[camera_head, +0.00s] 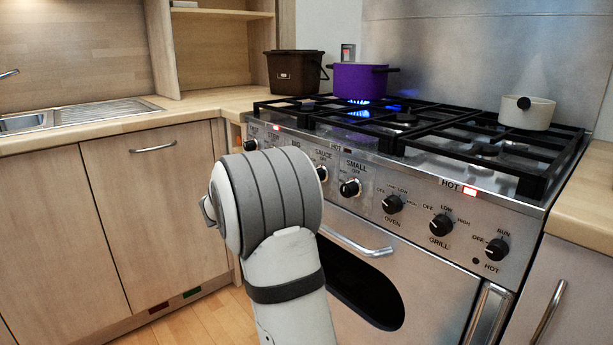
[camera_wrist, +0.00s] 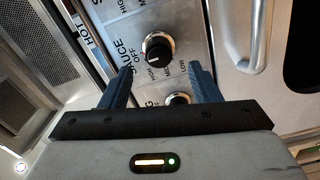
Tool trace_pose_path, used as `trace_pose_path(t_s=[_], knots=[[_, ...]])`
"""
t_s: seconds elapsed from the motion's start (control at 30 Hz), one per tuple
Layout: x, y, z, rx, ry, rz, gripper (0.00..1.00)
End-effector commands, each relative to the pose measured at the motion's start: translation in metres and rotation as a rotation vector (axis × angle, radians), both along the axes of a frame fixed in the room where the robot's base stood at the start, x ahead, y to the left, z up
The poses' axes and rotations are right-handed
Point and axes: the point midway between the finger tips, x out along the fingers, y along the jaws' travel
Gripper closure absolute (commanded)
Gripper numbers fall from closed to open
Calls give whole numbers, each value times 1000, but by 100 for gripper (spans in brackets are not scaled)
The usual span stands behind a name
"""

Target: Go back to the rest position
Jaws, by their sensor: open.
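The sauce knob (camera_wrist: 158,47) lies just beyond the fingertips, and another knob (camera_wrist: 178,99) shows between the fingers. I cannot tell whether the fingers touch the panel. In the head view my arm stands in front of the cooker's left part and hides the gripper. The sauce knob also shows in the head view (camera_head: 321,172), just right of my arm.
A purple pot (camera_head: 360,81) stands over a lit blue flame at the back of the hob. A white pan (camera_head: 527,113) stands at the right with faint steam above it. The oven door handle (camera_head: 357,243) juts out below the panel. Open floor (camera_head: 190,325) shows left of my arm.

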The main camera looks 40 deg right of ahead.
Motion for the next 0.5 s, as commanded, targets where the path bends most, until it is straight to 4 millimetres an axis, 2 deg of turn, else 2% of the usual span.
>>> trace_pose_path(t_s=[0.17,0.5], knots=[[-1,16,1,0,1,1,44],[-1,17,0,0,0,0,44]])
